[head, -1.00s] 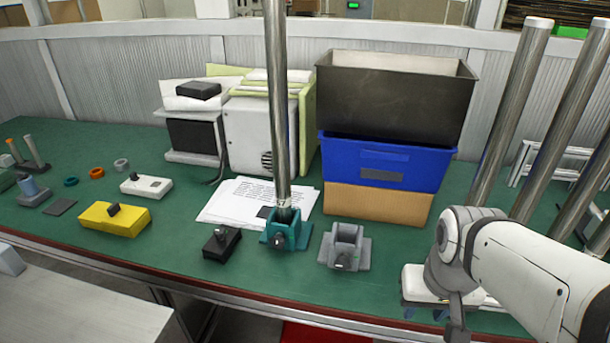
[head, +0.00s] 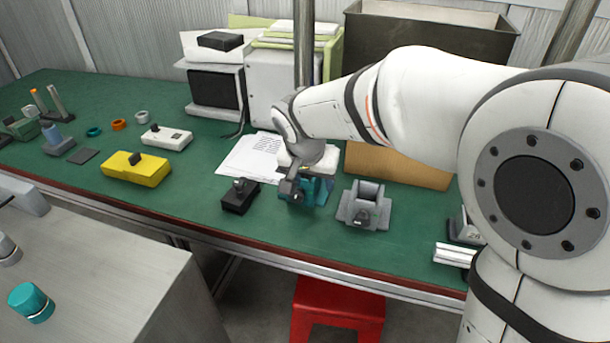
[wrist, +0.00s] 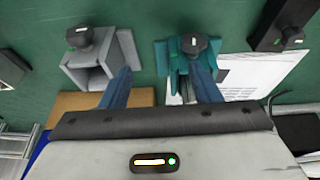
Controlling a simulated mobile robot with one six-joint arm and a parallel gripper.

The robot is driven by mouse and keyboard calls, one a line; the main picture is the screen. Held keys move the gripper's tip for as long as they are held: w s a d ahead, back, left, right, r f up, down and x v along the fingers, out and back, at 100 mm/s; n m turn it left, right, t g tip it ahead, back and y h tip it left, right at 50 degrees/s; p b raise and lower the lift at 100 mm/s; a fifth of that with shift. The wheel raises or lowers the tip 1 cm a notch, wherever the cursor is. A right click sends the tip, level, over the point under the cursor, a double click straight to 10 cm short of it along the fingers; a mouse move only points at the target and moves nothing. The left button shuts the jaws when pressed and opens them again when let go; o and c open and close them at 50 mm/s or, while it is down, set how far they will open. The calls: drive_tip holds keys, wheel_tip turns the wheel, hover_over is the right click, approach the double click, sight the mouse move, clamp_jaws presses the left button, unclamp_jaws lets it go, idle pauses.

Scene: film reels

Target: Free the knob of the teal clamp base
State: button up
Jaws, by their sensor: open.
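The teal clamp base (head: 319,192) stands on the green bench, partly hidden behind my gripper (head: 292,188) in the head view. In the wrist view the teal base (wrist: 162,56) carries a dark knob (wrist: 193,43) facing the camera. My gripper (wrist: 160,68) is open there, with nothing between its two blue-grey fingers. The right finger overlaps the teal base just below the knob; the left overlaps the edge of the grey clamp base (wrist: 127,48). I cannot tell whether either finger touches. A tall metal pole (head: 303,45) rises behind my arm; its foot is hidden.
The grey clamp base (head: 350,207) stands right of the teal one, and a small black block with a knob (head: 240,196) stands left of it. White papers (head: 250,157) lie behind. A cardboard box (head: 400,166) is at the back.

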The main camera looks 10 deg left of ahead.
hover_over(296, 193)
drive_tip(key=s, duration=0.2)
drive_tip(key=f, duration=0.2)
drive_tip(key=x, duration=0.4)
drive_tip(key=b+x, duration=0.1)
drive_tip(key=x, duration=0.1)
drive_tip(key=shift+w+a+f, duration=0.1)
drive_tip(key=shift+a+f, duration=0.05)
drive_tip(key=shift+a, duration=0.1)
drive_tip(key=c, duration=1)
